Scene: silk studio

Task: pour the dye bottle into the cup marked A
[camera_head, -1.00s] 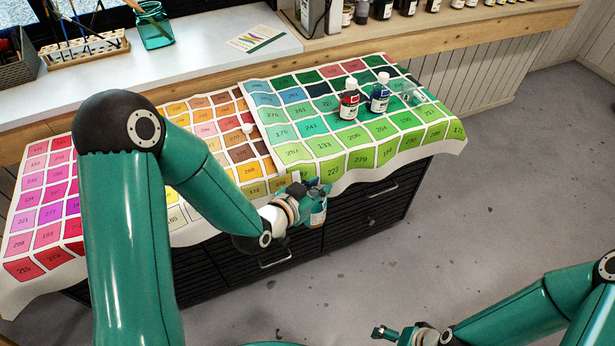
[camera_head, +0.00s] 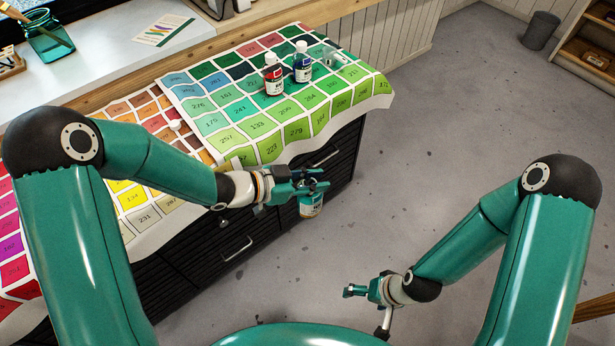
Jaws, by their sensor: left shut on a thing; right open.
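My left gripper (camera_head: 303,185) is shut on a dye bottle (camera_head: 312,206). It holds the bottle off the front edge of the cabinet, above the floor. The bottle's pale label shows below the fingers; its upper part is hidden by them, and I cannot tell its exact tilt. A small clear vessel (camera_head: 334,58) is at the far right of the colour chart cloth; I can read no letter A on it. My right gripper (camera_head: 358,290) is open and empty, low over the floor at lower middle.
A red dye bottle (camera_head: 273,76) and a blue dye bottle (camera_head: 302,63) stand on the chart cloth (camera_head: 385,98), left of the clear vessel. A small white cap-like thing (camera_head: 174,125) lies on the cloth. A teal glass jar (camera_head: 48,38) stands on the sill.

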